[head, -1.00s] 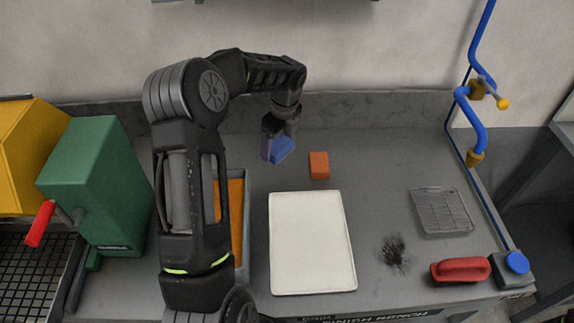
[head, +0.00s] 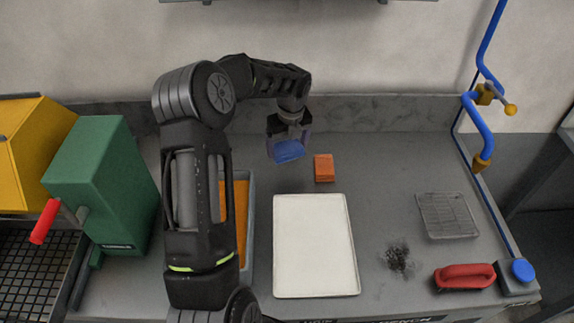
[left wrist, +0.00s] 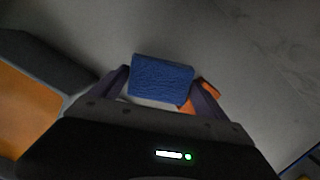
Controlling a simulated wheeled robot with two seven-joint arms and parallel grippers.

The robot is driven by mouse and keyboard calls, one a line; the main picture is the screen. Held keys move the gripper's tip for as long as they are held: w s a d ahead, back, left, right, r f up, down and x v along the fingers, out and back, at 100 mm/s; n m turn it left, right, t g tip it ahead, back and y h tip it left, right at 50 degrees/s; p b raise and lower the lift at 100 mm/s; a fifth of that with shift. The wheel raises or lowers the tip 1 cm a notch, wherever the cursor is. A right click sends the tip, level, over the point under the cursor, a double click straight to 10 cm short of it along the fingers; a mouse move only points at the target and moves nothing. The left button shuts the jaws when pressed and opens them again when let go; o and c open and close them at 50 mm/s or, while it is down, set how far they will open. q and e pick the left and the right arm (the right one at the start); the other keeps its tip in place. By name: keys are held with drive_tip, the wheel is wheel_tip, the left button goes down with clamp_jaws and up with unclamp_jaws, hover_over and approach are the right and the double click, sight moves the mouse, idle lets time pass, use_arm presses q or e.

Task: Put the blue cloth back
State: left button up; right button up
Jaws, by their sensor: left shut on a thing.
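The blue cloth (head: 289,152) is a small folded block at the back of the grey worktop, left of centre. My left gripper (head: 288,141) points down over it and is shut on it. In the left wrist view the cloth (left wrist: 161,78) sits between the two fingers (left wrist: 160,92). I cannot tell whether the cloth touches the worktop. An orange-brown block (head: 324,167) is just right of the cloth, and it shows partly behind a finger in the left wrist view (left wrist: 207,92). My right gripper is not in view.
A white tray (head: 314,246) lies in front. A bin with orange contents (head: 241,222) is partly hidden by my left arm. A green machine (head: 103,185) stands left. A wire rack (head: 447,215), dark debris (head: 398,258), a red-handled brush (head: 465,276) and blue pipe (head: 477,125) are right.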

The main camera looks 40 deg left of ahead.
sight(286, 170)
use_arm(q)
wheel_tip(286, 170, down, 4)
drive_tip(key=shift+r+b, duration=0.1)
drive_tip(key=shift+b, duration=0.4)
drive_tip(key=shift+f+b, duration=1.2)
drive_tip(key=shift+f, duration=0.6)
drive_tip(key=shift+f, duration=0.2)
drive_tip(key=o, duration=1.1)
drive_tip(key=shift+o, duration=0.2)
